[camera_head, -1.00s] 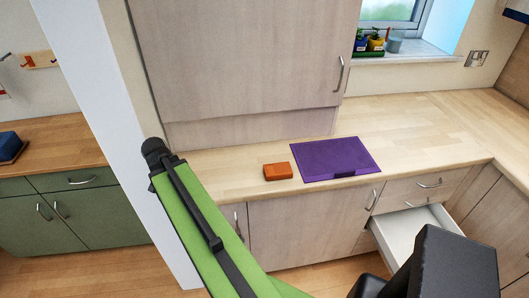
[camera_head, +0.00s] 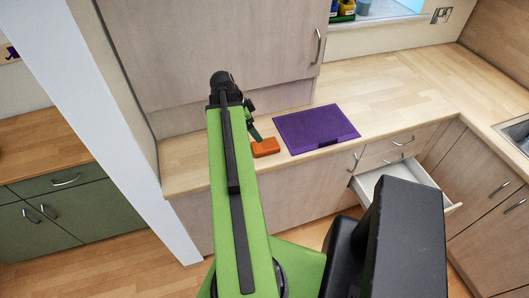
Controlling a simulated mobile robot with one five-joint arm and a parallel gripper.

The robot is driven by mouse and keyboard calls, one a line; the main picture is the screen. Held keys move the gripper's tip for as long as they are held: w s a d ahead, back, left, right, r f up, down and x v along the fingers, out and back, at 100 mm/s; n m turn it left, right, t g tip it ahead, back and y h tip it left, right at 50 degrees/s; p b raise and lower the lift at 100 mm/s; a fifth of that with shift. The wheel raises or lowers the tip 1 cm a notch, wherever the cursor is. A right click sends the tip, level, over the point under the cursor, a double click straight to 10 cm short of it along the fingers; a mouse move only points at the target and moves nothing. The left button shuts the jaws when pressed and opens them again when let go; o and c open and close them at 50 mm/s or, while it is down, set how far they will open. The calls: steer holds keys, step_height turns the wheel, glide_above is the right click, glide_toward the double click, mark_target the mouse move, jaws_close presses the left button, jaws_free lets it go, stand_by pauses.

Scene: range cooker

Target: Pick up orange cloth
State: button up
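The orange cloth (camera_head: 266,148), a small folded block shape, lies on the wooden worktop near its front edge, just left of a purple mat. My gripper (camera_head: 256,137) points down at the cloth's back left side, close to it or touching it; I cannot tell which. My green arm rises in front and partly hides the gripper and the worktop to the left. The fingers are too small to show whether they are open or shut.
The purple mat (camera_head: 316,129) lies flat right of the cloth. A tall cabinet (camera_head: 215,50) stands behind. An open white drawer (camera_head: 402,186) juts out below the worktop at right. The worktop (camera_head: 400,95) is clear at the back right.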

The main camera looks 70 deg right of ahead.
steer(key=b, duration=0.5)
glide_above(265, 145)
steer(key=w+a, duration=0.2)
step_height(265, 145, down, 6)
steer(key=shift+d+f, duration=0.1)
steer(key=shift+f, duration=0.05)
steer(key=shift+s+d+f, duration=0.1)
steer(key=shift+f, duration=0.15)
steer(key=b+x, duration=0.5)
steer(key=shift+d+f, duration=0.1)
steer(key=shift+f, duration=0.05)
steer(key=shift+r, duration=0.2)
steer(key=c, duration=1.5)
steer(key=shift+o, duration=0.2)
